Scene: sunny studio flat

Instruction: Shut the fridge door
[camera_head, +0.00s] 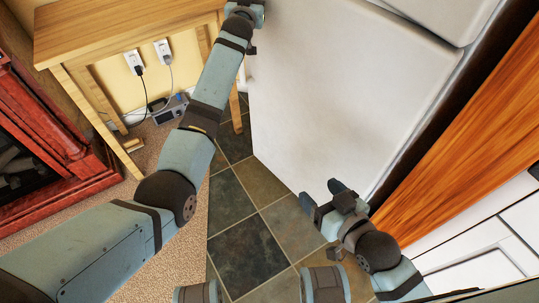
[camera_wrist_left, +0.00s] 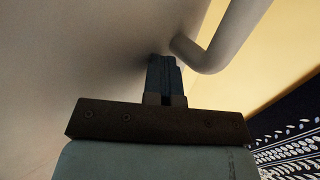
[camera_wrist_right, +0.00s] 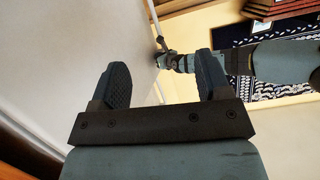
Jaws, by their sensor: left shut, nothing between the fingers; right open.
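The white fridge door (camera_head: 315,90) fills the upper middle of the head view. No fridge interior shows, and I cannot tell how far the door stands open. My left gripper (camera_head: 245,12) is by the door's far left edge, partly cut off by the frame top. In the left wrist view its fingers (camera_wrist_left: 166,78) are shut and empty, close to the door face and beside the curved grey handle (camera_wrist_left: 225,42). I cannot tell whether they touch. My right gripper (camera_head: 322,196) is open and empty near the door's lower end; its spread fingers (camera_wrist_right: 164,82) show in the right wrist view.
A wooden table (camera_head: 110,35) stands left of the door, with cables and a small device (camera_head: 170,108) beneath it. A red wooden cabinet (camera_head: 55,140) is at far left. An orange wood panel (camera_head: 465,140) borders the fridge on the right. Dark floor tiles (camera_head: 245,250) are clear.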

